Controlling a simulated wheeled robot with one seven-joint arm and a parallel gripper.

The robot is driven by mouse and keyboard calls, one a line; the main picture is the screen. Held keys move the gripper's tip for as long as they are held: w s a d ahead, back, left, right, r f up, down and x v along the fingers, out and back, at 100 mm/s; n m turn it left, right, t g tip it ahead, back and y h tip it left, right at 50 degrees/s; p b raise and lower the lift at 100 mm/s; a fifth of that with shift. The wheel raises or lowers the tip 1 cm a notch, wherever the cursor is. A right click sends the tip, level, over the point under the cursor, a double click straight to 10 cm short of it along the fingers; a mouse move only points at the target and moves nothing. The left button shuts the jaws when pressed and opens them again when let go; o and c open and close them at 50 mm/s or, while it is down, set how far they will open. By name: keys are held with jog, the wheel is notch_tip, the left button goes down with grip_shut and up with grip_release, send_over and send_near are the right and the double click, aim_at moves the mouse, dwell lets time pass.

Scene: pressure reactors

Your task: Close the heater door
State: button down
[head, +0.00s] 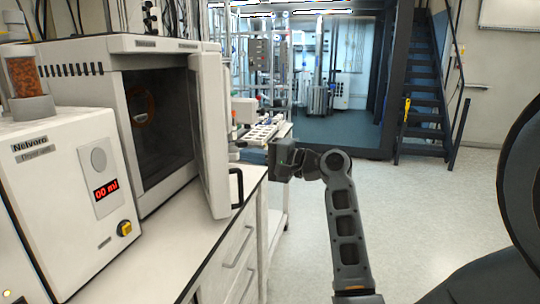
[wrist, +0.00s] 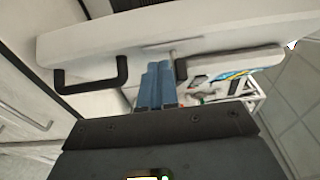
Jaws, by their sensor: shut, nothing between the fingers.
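The heater (head: 150,110) is a white box on the counter at the left, its dark chamber showing. Its thick white door (head: 212,135) stands wide open, swung out toward the counter's front edge. A black handle (head: 237,188) is on the door's outer face. My gripper (head: 240,148) is on the door's outer side, above and beyond the handle. In the wrist view the door (wrist: 150,35) spans the top, with the handle (wrist: 92,77) at the left. The shut, empty blue fingers (wrist: 159,66) point at the door beside the handle; I cannot tell whether they touch it.
A white dispenser (head: 75,185) with a red display stands left of the heater. Drawers with bar handles (head: 238,248) run below the counter. Trays and small items (head: 262,130) lie on a bench beyond the door. The floor at the right is clear up to the stairs (head: 425,100).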

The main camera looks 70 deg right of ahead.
jog(key=shift+w+a, duration=0.85)
jog(key=w+a+h+p, duration=0.1)
jog(key=w+a+p, duration=0.3)
jog(key=w, duration=0.5)
jog(key=w+a+m+h+p, duration=0.1)
jog(key=w+a+p, duration=0.3)
jog(key=w+a, duration=0.3)
jog(key=w, duration=0.3)
jog(key=shift+w+r+m, duration=0.15)
jog(key=shift+w+m, duration=0.15)
jog(key=shift+w+a, duration=0.1)
